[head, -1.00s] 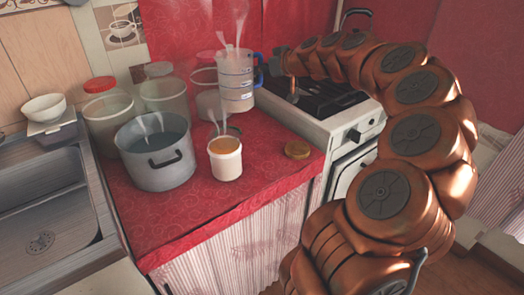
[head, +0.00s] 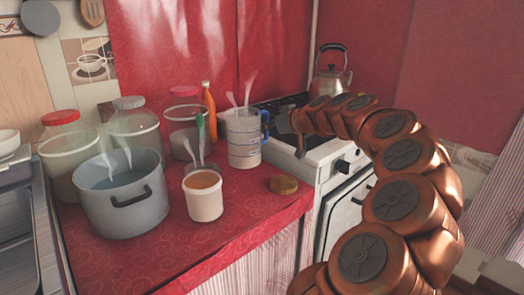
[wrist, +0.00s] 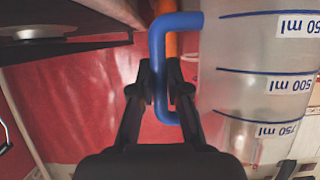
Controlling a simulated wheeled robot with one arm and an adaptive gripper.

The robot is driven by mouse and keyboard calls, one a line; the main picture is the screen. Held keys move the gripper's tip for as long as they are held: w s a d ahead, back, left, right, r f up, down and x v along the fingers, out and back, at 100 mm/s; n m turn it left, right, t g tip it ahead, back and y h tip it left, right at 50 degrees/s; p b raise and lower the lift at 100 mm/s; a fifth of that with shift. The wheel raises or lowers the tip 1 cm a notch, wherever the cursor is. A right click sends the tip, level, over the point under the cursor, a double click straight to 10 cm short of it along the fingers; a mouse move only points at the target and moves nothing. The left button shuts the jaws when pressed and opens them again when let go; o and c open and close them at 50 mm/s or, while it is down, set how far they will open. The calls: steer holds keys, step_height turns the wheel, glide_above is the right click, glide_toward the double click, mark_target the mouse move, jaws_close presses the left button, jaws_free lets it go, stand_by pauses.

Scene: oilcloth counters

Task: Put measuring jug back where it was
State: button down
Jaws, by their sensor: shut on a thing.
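The measuring jug (head: 242,143) is clear, with blue markings and a blue handle (head: 265,125), and steam rises above it. In the head view it is upright at the back right of the red counter, by the stove. I cannot tell whether its base touches the counter. My gripper (wrist: 161,85) has its two dark fingers closed around the jug's blue handle in the wrist view. The jug's wall with ml marks (wrist: 262,80) fills the right of that view, its lettering upside down. In the head view my gripper's fingers are hard to make out beside the handle.
A steaming pot (head: 125,200), a white tub of orange contents (head: 203,197) and a round brown lid (head: 284,185) stand in front. Lidded jars (head: 65,150) and an orange bottle (head: 208,105) stand behind. The stove (head: 322,150) with a kettle (head: 330,77) is to the right.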

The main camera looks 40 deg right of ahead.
steer(key=shift+f+b, duration=0.35)
steer(key=shift+f, duration=2.4)
steer(key=c, duration=1.2)
jaws_free()
steer(key=shift+o, duration=0.2)
steer(key=shift+r, duration=0.1)
steer(key=shift+r, duration=0.2)
steer(key=v, duration=1.1)
steer(key=shift+s+p, duration=0.3)
steer(key=shift+s, duration=0.15)
